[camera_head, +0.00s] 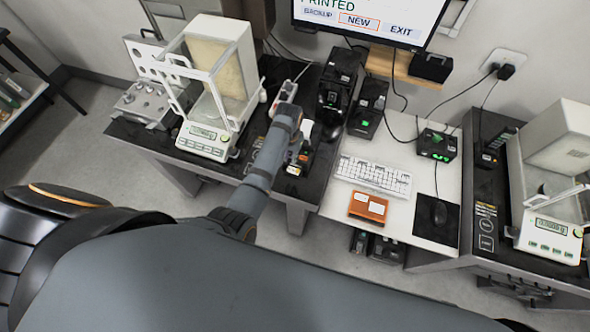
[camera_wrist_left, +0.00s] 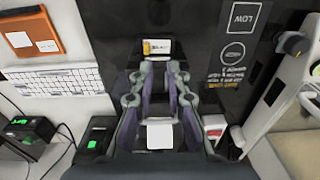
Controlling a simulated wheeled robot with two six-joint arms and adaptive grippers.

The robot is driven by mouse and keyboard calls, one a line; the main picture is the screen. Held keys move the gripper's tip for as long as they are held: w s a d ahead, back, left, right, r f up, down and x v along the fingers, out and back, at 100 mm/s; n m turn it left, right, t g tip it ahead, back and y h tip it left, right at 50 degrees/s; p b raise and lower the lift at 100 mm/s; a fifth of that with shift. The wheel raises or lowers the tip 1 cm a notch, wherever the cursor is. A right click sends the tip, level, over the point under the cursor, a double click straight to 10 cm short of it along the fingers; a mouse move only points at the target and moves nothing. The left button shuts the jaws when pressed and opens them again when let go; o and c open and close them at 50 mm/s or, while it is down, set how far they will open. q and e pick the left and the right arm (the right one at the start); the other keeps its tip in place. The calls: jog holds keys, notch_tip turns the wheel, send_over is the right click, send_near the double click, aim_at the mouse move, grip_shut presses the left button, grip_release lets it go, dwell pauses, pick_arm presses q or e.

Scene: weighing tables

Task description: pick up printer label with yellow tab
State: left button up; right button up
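A small white label with a yellow tab (camera_wrist_left: 159,46) lies at the front of a dark table, just beyond my left fingertips in the left wrist view. In the head view it is a tiny pale and yellow patch (camera_head: 294,170) beside the end of my arm. My left gripper (camera_wrist_left: 158,72) points down at the table with its fingers apart and nothing visible between the tips. In the head view the left gripper (camera_head: 302,155) is small and partly hidden by its arm. A plain white square (camera_wrist_left: 160,136) shows between the finger bases. My right gripper is not in view.
A balance (camera_head: 205,135) stands left of my gripper, a black printer (camera_head: 337,95) behind it. Another balance (camera_head: 550,232) stands far right.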

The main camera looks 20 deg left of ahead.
pick_arm(q)
jog(key=w+d, duration=0.2)
jog(key=d, duration=0.1)
send_over(298, 169)
notch_tip(298, 169, down, 5)
jog(key=shift+s+r, duration=0.15)
jog(key=shift+r, duration=0.05)
jog(key=shift+f, duration=0.35)
notch_tip(298, 169, down, 6)
jog(key=b, duration=0.6)
jog(key=shift+r+b, duration=0.25)
jog(key=shift+b, duration=0.15)
jog(key=shift+r, duration=0.2)
grip_shut()
